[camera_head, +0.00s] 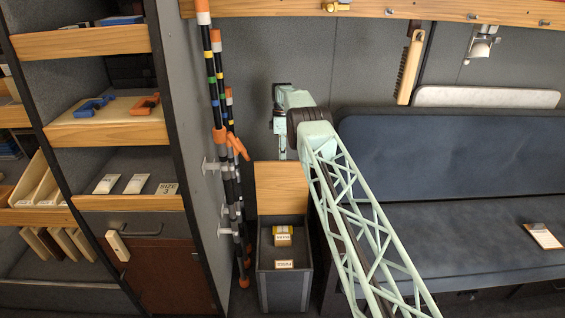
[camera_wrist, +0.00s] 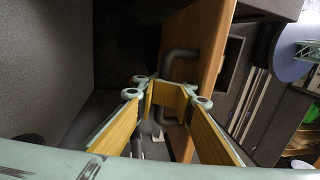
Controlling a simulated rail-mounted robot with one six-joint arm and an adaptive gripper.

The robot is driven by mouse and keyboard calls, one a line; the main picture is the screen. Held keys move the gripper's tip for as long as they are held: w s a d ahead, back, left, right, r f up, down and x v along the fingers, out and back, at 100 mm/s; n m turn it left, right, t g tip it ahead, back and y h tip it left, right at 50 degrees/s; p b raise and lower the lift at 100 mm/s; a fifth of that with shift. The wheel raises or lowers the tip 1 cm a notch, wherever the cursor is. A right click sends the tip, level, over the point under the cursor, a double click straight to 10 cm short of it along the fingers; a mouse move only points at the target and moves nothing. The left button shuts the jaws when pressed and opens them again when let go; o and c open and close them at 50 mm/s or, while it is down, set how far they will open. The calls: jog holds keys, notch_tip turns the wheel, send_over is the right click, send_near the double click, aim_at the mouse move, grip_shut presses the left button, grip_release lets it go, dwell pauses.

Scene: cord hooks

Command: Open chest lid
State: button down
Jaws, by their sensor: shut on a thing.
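The chest (camera_head: 262,290) is a grey box standing on the floor between the shelves and the bench. Its wooden lid (camera_head: 282,188) stands raised, near upright, at the back of the box, and the inside is exposed. In the wrist view the lid (camera_wrist: 205,40) is a wooden panel with a dark bent handle (camera_wrist: 180,54). My gripper (camera_wrist: 172,97) has its wood-coloured fingers around this handle, shut on it. In the head view my wrist shows above and behind the lid, and the fingertips are hidden.
A yellow-topped labelled box (camera_head: 283,236) and a smaller labelled item lie inside the chest. Black banded poles (camera_head: 222,130) stand close at the left, beside the shelving (camera_head: 95,133). The blue padded bench (camera_head: 455,235) is to the right.

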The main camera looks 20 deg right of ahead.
jog(key=c, duration=2.7)
grip_release()
jog(key=shift+a, duration=0.15)
jog(key=shift+r, duration=5.05)
